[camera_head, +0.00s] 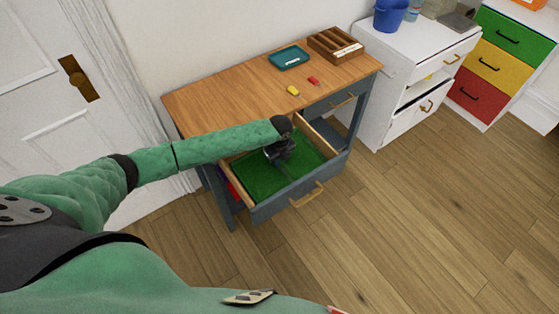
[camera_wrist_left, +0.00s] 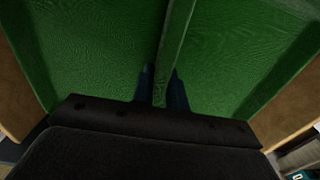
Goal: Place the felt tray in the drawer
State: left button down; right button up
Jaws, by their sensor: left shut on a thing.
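The green felt tray (camera_head: 261,182) lies within the open drawer (camera_head: 268,208) of the wooden-topped desk, between the drawer's pale wooden sides. It fills most of the drawer; I cannot tell whether it rests on the drawer's bottom. My left gripper (camera_head: 282,160) reaches down over the tray's middle. In the left wrist view the dark fingers (camera_wrist_left: 161,90) are shut on the thin green divider of the felt tray (camera_wrist_left: 90,50). Part of the tray is hidden under my gripper. My right gripper is not in view.
On the desk top (camera_head: 215,100) are a teal tray (camera_head: 288,57), a brown wooden organizer (camera_head: 335,45), a yellow piece (camera_head: 293,90) and a red piece (camera_head: 314,81). A white cabinet (camera_head: 400,65) stands to the right. The floor in front is clear.

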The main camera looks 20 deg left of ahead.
pick_arm(q)
jog(key=shift+f, duration=0.15)
jog(key=c, duration=1.4)
grip_release()
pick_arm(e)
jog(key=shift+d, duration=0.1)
